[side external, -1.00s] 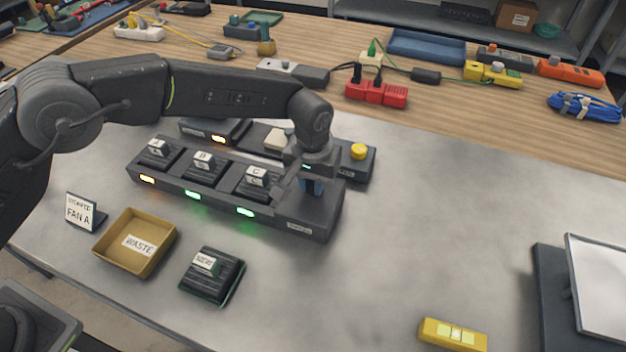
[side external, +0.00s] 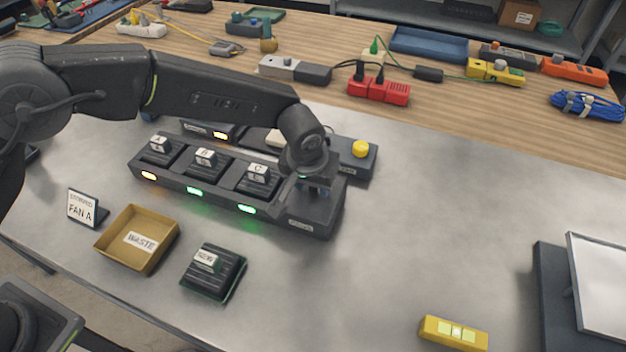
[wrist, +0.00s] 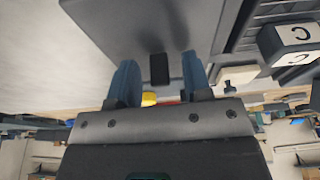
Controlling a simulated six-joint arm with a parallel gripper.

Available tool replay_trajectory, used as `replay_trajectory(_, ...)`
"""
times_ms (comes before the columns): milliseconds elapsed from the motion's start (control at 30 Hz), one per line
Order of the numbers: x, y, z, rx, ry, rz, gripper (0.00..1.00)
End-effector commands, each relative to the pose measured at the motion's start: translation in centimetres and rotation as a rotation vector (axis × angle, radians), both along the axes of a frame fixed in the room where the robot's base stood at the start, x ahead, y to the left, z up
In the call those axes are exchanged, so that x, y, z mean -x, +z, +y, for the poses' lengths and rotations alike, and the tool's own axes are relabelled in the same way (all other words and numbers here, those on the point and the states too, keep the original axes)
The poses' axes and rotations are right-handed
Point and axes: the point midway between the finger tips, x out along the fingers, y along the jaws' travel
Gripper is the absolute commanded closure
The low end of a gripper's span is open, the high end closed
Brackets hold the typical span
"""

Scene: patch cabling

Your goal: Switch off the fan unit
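The fan unit (side external: 270,205) is a long dark housing with modules marked A (side external: 158,147), B (side external: 205,158) and C (side external: 257,176). The light below A is orange; those below B and C are green. My gripper (side external: 316,190) points down at the unit's plain right end. In the wrist view its two blue fingers (wrist: 160,62) are apart, with a small dark upright part, perhaps a switch lever (wrist: 159,70), between them. I see gaps on both sides of that part. Its setting cannot be read, and my wrist hides much of that end in the side view.
In front are a FAN A sign (side external: 82,208), a WASTE tray (side external: 110,245) and a spare module (side external: 213,272). The bench to the right is largely clear.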

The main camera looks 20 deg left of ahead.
Motion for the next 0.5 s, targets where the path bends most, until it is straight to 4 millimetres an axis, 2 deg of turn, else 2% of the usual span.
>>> replay_trajectory(267, 0.1, 0.4, 0.0, 0.001, 0.0, -0.001, 0.55)
replay_trajectory(367, 0.3, 1.5, -0.1, 0.002, -0.001, -0.003, 0.55)
replay_trajectory(500, 1.0, 4.2, -0.1, 0.003, 0.0, -0.004, 0.55)
